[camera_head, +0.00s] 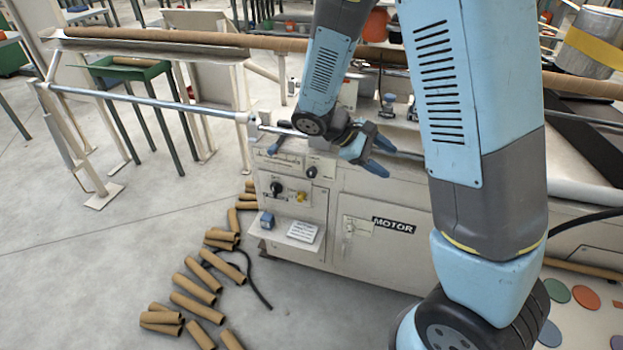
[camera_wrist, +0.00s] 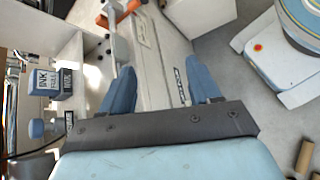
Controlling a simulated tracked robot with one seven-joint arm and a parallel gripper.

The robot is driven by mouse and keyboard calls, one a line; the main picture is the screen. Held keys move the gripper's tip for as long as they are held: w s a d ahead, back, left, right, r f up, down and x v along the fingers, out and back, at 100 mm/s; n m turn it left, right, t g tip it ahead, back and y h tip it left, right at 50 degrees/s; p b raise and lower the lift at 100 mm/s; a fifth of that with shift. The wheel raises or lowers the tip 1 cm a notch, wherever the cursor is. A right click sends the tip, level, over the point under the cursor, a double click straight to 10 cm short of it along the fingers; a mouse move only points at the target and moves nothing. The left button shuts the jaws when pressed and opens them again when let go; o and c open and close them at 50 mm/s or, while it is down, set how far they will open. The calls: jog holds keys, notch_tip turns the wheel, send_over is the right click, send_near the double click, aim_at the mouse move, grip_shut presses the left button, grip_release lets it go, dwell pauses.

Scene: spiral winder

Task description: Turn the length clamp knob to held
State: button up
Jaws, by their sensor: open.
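No label in view names the length clamp knob, so I cannot tell which control it is. On the machine's (camera_head: 385,215) front, in the head view, are a large black knob (camera_head: 276,187), a smaller black knob (camera_head: 312,172) and a yellow knob (camera_head: 300,197). A dark lever (camera_head: 276,146) sits on the top left edge. My gripper (camera_head: 384,157) is open and empty above the machine's front edge, right of these knobs. In the wrist view its spread fingers (camera_wrist: 158,66) have an orange-and-blue lever (camera_wrist: 107,22) beyond them.
A long metal rod (camera_head: 180,102) runs left from the machine. A white panel marked MOTOR (camera_head: 372,234) is on the machine's front. Cardboard tubes (camera_head: 195,288) lie on the floor. A blue INK box (camera_wrist: 48,83) stands left in the wrist view.

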jog(key=w+a+f+n+t+h, duration=0.3)
jog(key=a+f+n+t, duration=0.2)
jog(key=f, duration=0.2)
jog(key=w+a+f+n+t+h, duration=0.3)
jog(key=a+f+n+t, duration=0.1)
jog(key=f+n, duration=0.15)
jog(key=n+t+y, duration=1.2)
jog(key=n+t, duration=0.1)
jog(key=n, duration=0.3)
send_near(311, 177)
jog(key=x, duration=0.9)
jog(key=shift+w+r, duration=0.15)
jog(key=shift+w, duration=0.05)
jog(key=shift+c, duration=0.3)
